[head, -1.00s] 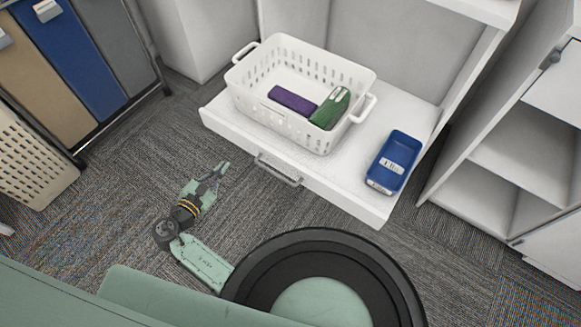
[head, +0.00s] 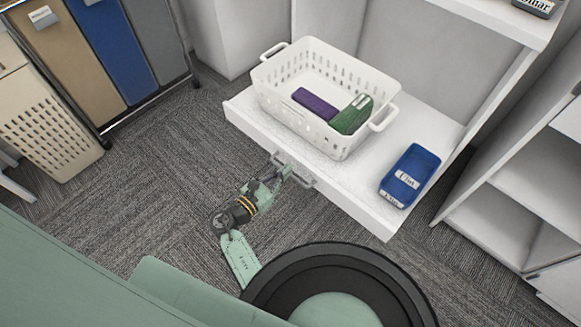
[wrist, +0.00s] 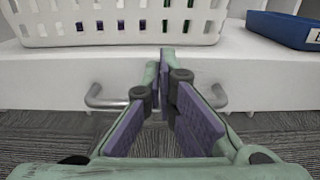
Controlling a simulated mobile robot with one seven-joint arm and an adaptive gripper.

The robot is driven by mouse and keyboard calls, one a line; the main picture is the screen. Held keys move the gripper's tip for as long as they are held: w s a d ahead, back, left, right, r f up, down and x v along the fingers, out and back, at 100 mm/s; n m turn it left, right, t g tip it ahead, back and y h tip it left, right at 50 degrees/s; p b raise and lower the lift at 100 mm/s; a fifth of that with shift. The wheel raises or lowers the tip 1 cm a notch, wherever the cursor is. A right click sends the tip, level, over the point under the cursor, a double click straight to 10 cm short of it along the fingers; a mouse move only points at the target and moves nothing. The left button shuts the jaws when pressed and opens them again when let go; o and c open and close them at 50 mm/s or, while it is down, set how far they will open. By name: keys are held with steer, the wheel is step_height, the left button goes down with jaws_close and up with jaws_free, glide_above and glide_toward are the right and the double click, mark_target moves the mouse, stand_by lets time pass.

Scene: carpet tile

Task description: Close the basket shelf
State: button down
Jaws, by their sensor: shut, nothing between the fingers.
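The basket shelf (head: 254,129) is a white pull-out shelf, slid out from a white cabinet. A white basket (head: 273,98) stands on it, holding a purple item (head: 315,103) and a green item (head: 352,115). A grey bar handle (head: 304,180) is on the shelf's front; it also shows in the wrist view (wrist: 95,98). My gripper (head: 287,172) is at the shelf front by the handle, with its fingertips together and nothing held. In the wrist view my gripper (wrist: 166,55) points at the shelf front between the handle's ends. I cannot tell whether it touches.
A blue bin (head: 410,174) sits on the shelf's right part. Open white shelving (head: 520,180) stands at the right. A beige laundry basket (head: 52,135) and fabric hampers (head: 97,45) are at the left. Carpet is clear left of the shelf.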

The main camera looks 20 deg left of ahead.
mark_target(297, 160)
steer(key=shift+x, duration=1.4)
steer(key=shift+w+d, duration=0.15)
steer(key=shift+w, duration=0.25)
steer(key=b+x, duration=0.2)
steer(key=x, duration=1.6)
steer(key=shift+f, duration=0.15)
steer(key=b+x, duration=0.9)
steer(key=x, duration=1.1)
steer(key=shift+w+f+b, duration=0.1)
steer(key=shift+w+b, duration=0.15)
steer(key=shift+b, duration=0.15)
steer(key=shift+w+d, duration=0.2)
steer(key=shift+w, duration=0.2)
steer(key=shift+r, duration=0.3)
steer(key=shift+w+r, duration=0.1)
